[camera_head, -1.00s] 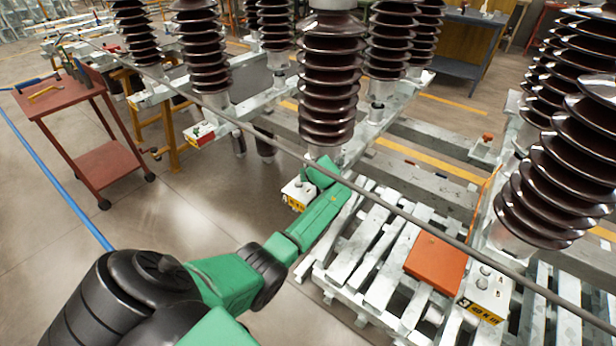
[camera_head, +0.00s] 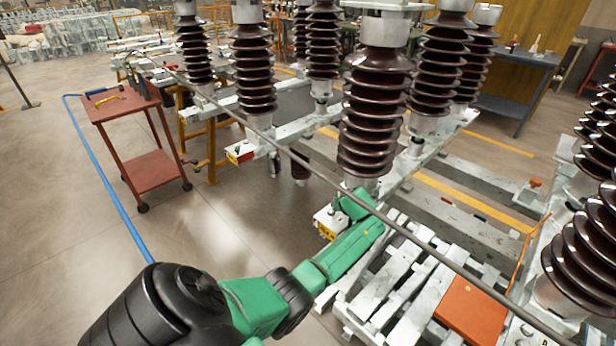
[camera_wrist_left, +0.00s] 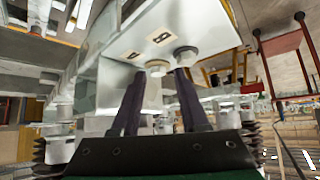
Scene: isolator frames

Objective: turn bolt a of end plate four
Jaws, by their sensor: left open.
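A pale metal end plate (camera_wrist_left: 150,25) fills the upper middle of the left wrist view, with two hex bolts on it. One bolt (camera_wrist_left: 157,66) is left of the other bolt (camera_wrist_left: 187,55). In the head view the white end plate (camera_head: 325,220) with a yellow tag is beside my green forearm, which hides the gripper.
Tall brown ribbed insulators (camera_head: 375,120) stand close beyond my left arm. A long grey rod (camera_head: 420,240) crosses over the pale slatted frame. An orange plate (camera_head: 470,312) lies on that frame. A red tool trolley (camera_head: 150,170) stands left, with open floor before it.

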